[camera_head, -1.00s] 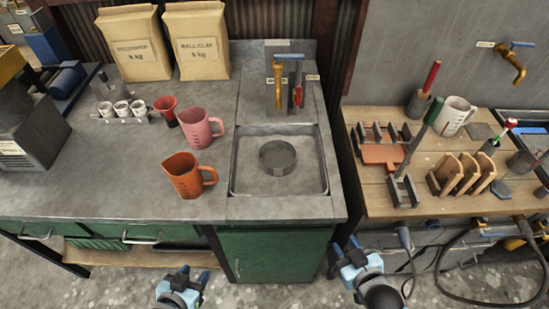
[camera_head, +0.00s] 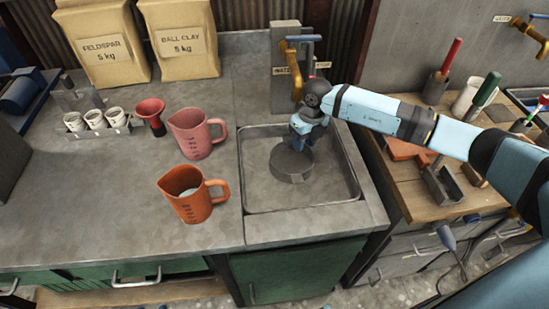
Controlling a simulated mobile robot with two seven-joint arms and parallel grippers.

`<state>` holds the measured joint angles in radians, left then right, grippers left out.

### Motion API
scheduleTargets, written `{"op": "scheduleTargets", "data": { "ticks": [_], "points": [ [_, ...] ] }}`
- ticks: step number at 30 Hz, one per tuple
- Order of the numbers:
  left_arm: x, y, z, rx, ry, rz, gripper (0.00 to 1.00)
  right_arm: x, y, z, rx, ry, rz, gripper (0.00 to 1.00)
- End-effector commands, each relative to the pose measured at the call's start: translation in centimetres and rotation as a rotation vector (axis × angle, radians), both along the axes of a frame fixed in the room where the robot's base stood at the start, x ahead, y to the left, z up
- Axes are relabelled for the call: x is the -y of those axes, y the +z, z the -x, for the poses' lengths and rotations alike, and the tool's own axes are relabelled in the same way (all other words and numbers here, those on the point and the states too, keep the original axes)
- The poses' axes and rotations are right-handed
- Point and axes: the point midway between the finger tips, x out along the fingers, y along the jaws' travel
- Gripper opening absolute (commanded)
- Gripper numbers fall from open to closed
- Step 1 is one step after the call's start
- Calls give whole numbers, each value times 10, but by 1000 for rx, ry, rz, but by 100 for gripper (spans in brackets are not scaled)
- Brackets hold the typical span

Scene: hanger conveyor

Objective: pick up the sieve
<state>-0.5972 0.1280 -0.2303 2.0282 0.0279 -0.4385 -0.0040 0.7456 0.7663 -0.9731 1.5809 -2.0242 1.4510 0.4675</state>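The sieve (camera_head: 291,168) is a low round grey piece standing in the sink basin. My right arm reaches in from the right across the sink. My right gripper (camera_head: 300,146) points down at the sieve's far rim, and its fingers overlap the rim in the picture. I cannot tell whether the fingers are open or closed on the rim. My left gripper is not clearly in view; only a small bit of blue shows at the bottom edge.
The sink (camera_head: 345,196) is set in the counter, with a tap (camera_head: 294,60) behind it. An orange jug (camera_head: 188,205) and a pink jug (camera_head: 196,146) stand left of the sink. A red funnel-like cup (camera_head: 151,113) is further left. A wooden bench (camera_head: 455,212) with tools is at right.

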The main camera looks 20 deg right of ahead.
Motion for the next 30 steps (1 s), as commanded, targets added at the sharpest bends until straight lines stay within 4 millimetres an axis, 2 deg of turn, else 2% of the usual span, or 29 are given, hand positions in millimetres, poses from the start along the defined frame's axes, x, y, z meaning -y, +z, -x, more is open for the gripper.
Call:
{"op": "scheduleTargets", "data": {
  "ticks": [1,3,6,12,17,24,30],
  "points": [
    [-2,1,-3,7,0,-4,45,14,3,-4,-1,-11,51,37],
    [-4,2,-6,13,0,-6,45,27,5,-7,-4,-20,102,37],
    [-3,2,-3,9,0,-4,45,36,4,-8,-9,-28,136,37],
    [5,-6,12,-21,-7,6,45,35,-15,-8,-9,-27,138,37],
    [5,-8,13,-24,-8,4,45,33,-30,-6,-10,-26,137,37],
    [3,-3,8,-10,-4,1,45,31,-64,-4,-9,-27,137,37],
    [1,-2,7,-7,-3,-1,45,31,-67,-4,-7,-27,137,37]
  ]
}}
